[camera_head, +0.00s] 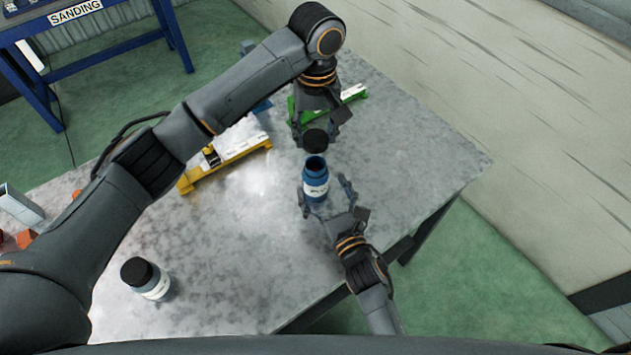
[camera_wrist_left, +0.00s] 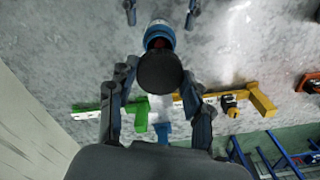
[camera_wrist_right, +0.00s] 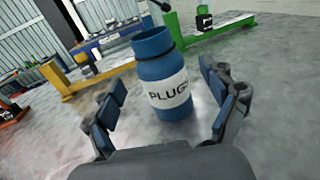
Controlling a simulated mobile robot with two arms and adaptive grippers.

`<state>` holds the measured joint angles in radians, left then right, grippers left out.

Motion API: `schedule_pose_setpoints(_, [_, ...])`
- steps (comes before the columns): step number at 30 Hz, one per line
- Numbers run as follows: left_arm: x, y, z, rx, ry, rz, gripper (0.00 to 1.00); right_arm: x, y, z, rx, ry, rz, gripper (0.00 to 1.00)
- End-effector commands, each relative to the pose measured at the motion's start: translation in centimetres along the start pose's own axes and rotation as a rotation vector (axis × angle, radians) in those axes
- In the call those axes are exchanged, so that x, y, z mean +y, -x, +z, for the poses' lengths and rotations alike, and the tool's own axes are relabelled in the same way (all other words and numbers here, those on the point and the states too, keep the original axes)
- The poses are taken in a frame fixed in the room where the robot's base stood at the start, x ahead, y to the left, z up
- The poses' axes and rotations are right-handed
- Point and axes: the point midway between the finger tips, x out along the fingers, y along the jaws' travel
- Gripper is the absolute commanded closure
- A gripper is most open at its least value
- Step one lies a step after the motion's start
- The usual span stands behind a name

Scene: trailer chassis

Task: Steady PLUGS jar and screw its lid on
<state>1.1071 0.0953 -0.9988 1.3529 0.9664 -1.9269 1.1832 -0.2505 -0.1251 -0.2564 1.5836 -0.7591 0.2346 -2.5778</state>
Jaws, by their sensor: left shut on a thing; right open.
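The blue PLUGS jar (camera_head: 316,188) stands upright and uncovered on the metal table; its white label shows in the right wrist view (camera_wrist_right: 168,95). My left gripper (camera_head: 315,133) is shut on a black lid (camera_head: 315,141). It holds the lid just behind the jar's mouth in the head view. In the left wrist view the lid (camera_wrist_left: 160,72) covers part of the jar (camera_wrist_left: 159,36). My right gripper (camera_head: 326,196) is open, with its fingers on either side of the jar. In the right wrist view gaps show between the fingers and the jar.
A second jar with a black lid (camera_head: 150,281) stands at the table's near left. A yellow fixture (camera_head: 225,165) is left of the PLUGS jar, and a green fixture (camera_head: 352,94) lies behind my left gripper. The table (camera_head: 430,150) is clear on the right.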

Motion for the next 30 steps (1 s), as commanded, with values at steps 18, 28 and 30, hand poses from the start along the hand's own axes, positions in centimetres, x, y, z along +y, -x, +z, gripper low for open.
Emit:
schedule_pose_setpoints(18, [0.0, 0.0, 0.0, 0.0, 0.0, 0.0, 0.62, 0.0, -4.0, 0.0, 0.001, 0.0, 0.0, 0.15])
schedule_pose_setpoints(28, [0.0, 0.0, 0.0, 0.0, 0.0, 0.0, 0.62, 0.0, -4.0, 0.0, 0.0, 0.0, 0.0, 0.7])
schedule_pose_setpoints(30, [0.0, 0.0, 0.0, 0.0, 0.0, 0.0, 0.62, 0.0, -3.9, 0.0, 0.0, 0.0, 0.0, 0.85])
